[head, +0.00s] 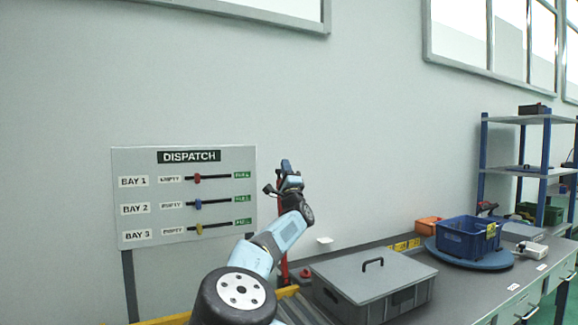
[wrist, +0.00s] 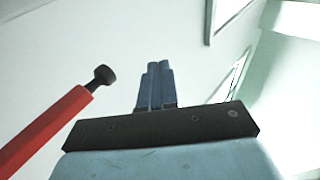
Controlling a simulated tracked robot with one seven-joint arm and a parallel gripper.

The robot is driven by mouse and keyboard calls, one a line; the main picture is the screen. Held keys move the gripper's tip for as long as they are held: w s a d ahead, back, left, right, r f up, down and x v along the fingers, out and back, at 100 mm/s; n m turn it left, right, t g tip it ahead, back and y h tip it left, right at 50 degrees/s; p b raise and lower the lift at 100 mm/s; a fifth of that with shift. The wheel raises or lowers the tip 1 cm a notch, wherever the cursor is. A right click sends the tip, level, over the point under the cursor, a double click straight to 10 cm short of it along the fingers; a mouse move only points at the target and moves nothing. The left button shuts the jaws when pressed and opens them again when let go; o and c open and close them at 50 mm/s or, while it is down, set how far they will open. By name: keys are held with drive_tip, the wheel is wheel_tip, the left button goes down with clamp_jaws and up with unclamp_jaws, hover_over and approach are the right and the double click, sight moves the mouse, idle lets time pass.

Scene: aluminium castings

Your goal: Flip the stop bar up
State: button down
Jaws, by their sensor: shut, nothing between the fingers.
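The stop bar is a red bar (head: 282,207) that looks roughly upright, partly hidden behind my arm. In the wrist view the red bar (wrist: 45,132) runs up from the lower left and ends in a black knob (wrist: 103,75). My gripper (head: 286,163) is raised near the bar's upper part. In the wrist view its blue fingers (wrist: 153,70) are together with nothing between them. The knob is left of the fingers with a visible gap, so the bar is not held. Whether any other part of my gripper touches the bar cannot be told.
A dispatch board (head: 130,165) with coloured sliders stands left of my arm. A grey lidded box (head: 400,270) is on the bench at right, with a blue crate (head: 468,240) on a round blue turntable (head: 445,257) beyond it. Shelving (head: 515,119) stands far right.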

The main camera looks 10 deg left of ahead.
drive_tip(key=s+d+r, duration=0.2)
drive_tip(key=s+d, duration=0.1)
drive_tip(key=s, duration=0.3)
drive_tip(key=shift+s+d, duration=0.25)
